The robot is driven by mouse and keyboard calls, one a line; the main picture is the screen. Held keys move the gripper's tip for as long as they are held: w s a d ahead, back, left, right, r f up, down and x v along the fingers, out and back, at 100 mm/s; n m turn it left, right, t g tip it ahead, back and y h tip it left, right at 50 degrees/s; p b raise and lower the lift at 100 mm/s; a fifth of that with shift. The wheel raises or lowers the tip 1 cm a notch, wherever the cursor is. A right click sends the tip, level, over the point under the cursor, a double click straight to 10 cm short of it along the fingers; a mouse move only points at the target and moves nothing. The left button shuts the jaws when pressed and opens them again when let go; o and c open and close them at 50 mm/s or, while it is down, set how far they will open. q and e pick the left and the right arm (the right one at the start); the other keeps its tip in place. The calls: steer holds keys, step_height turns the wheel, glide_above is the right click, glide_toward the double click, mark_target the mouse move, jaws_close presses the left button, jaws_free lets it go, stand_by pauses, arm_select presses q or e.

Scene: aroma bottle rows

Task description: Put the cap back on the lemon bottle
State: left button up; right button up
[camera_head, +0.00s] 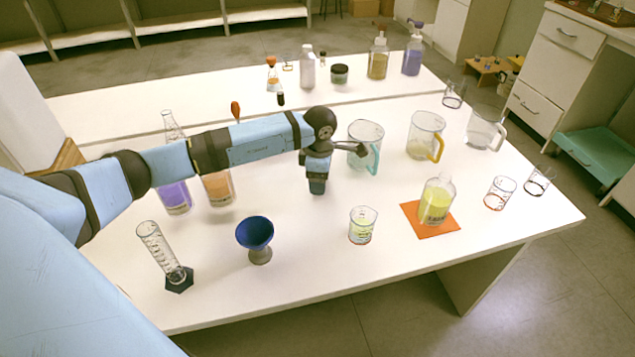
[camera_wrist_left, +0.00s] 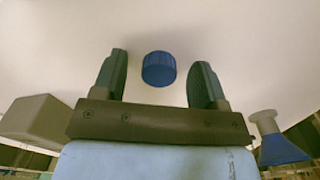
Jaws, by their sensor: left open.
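The lemon bottle (camera_head: 436,204), clear with yellow liquid, stands upright and uncapped on an orange mat (camera_head: 416,228) at the right front of the table. My left gripper (camera_head: 317,188) points down over the middle of the table, left of the bottle and well apart from it. A ribbed blue cap (camera_wrist_left: 159,69) shows in the left wrist view, in the gap between the two open fingers (camera_wrist_left: 162,82). It sits on the white surface and neither finger visibly touches it. In the head view I cannot make out the cap near the gripper. My right gripper is out of view.
A small beaker (camera_head: 362,226) and a blue cup on a grey stem (camera_head: 255,236) stand in front of the gripper. A graduated cylinder (camera_head: 158,249) is front left. Handled jugs (camera_head: 424,136) stand behind the lemon bottle. Bottles with purple (camera_head: 174,197) and orange (camera_head: 218,189) liquid stand left.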

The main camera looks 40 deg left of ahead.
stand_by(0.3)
arm_select(q)
steer(key=c, duration=1.1)
steer(key=shift+o, duration=0.2)
step_height(320, 180, up, 20)
steer(key=p, duration=0.2)
